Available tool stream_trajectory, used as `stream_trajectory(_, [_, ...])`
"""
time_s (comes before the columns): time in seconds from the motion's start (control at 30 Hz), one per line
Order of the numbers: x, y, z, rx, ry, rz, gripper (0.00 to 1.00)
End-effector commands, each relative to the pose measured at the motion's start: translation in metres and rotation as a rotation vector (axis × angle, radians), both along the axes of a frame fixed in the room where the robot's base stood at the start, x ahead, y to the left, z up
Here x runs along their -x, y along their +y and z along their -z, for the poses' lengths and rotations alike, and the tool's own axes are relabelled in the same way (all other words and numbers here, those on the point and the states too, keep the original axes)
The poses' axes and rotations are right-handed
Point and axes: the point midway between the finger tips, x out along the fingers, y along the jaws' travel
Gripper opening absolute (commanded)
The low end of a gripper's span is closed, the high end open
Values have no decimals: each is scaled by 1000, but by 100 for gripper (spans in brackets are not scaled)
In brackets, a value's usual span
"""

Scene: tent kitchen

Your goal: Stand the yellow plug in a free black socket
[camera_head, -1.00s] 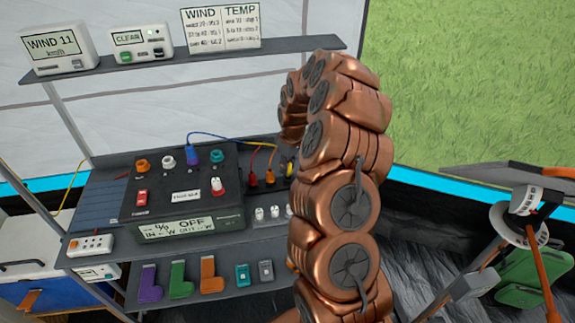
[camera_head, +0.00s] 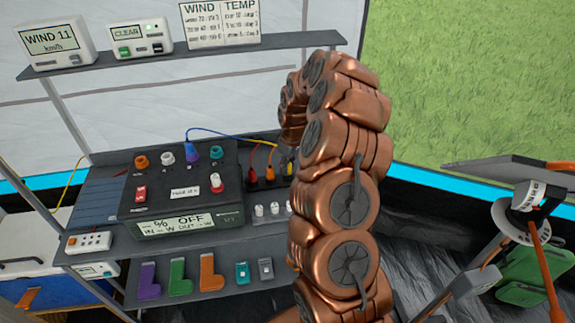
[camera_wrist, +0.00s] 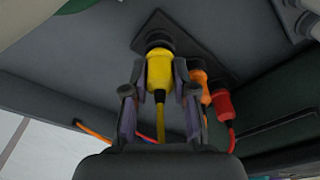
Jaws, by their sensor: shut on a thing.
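The yellow plug (camera_wrist: 159,70) is between the two fingers of my gripper (camera_wrist: 148,90) in the wrist view, and the gripper is shut on it. Its far end meets a round black socket (camera_wrist: 158,38) on a dark plate; I cannot tell how deep it sits. An orange plug (camera_wrist: 200,82) and a red plug (camera_wrist: 222,103) are beside it to the right. In the head view the red plug (camera_head: 251,178) and the orange plug (camera_head: 270,174) stand right of the black control box (camera_head: 165,210). My gripper (camera_head: 285,158) is partly behind my arm there, and the yellow plug is not clearly visible.
A blue plug (camera_head: 191,154) with a cable stands on the control box among coloured knobs. White pegs (camera_head: 260,210) are in front of the plugs. Coloured L-shaped pieces (camera_head: 180,278) lie on the lower shelf (camera_head: 240,283). An upper shelf (camera_head: 200,53) holds displays.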

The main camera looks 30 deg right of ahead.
Motion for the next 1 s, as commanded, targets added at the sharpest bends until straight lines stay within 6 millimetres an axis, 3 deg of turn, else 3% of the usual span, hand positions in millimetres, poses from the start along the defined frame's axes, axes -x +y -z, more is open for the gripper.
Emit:
stream_trajectory(0.57, [0,0,10,0,0,0,0])
stream_trajectory(0.6, [0,0,10,0,0,0,28])
stream_trajectory(0.87, [0,0,9,0,0,0,55])
stream_trajectory(1.0, [0,0,9,0,0,0,56])
